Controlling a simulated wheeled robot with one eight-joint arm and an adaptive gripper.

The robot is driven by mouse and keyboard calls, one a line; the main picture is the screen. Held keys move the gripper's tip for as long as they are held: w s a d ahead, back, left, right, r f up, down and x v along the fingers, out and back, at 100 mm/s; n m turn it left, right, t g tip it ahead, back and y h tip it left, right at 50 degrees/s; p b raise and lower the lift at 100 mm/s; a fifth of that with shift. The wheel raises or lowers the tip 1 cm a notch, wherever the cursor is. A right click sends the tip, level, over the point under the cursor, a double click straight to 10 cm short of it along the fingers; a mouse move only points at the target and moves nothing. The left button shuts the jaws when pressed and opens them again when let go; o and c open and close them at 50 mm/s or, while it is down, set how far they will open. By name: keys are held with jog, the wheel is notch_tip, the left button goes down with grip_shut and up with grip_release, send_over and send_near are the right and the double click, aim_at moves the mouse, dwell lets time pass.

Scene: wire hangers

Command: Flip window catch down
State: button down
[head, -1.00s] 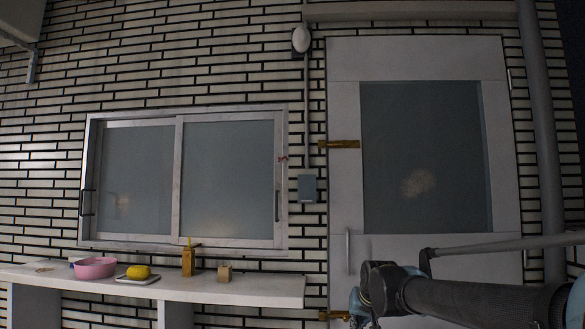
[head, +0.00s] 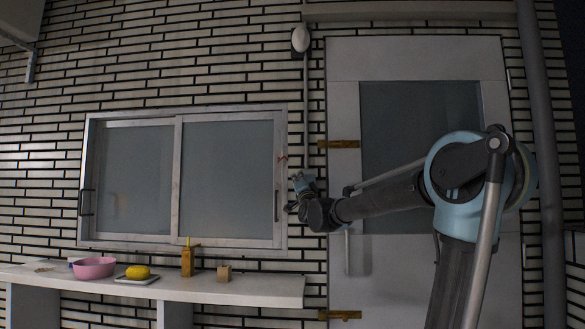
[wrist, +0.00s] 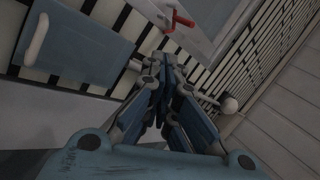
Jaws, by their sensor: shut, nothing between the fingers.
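The window catch is a small red lever (head: 282,157) on the right frame of the sliding window (head: 226,180). In the wrist view the red lever (wrist: 178,20) shows at the top, beyond the fingertips, on a pale frame. Its exact tilt is too small to tell in the head view. My gripper (head: 298,182) is beside the window's right edge, below and a little right of the catch. In the wrist view my gripper (wrist: 165,65) is shut and empty, with a visible gap between it and the catch.
A grey-blue wall box (wrist: 75,35) is left of the fingers in the wrist view. A door (head: 345,100) with brass hinges stands behind my arm. Below the window, a shelf (head: 255,290) holds a pink bowl (head: 94,267), a yellow item (head: 138,272) and wooden blocks.

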jog(key=shift+r, duration=0.1)
jog(key=x, duration=1.4)
jog(key=shift+a, duration=0.1)
dwell(0.3)
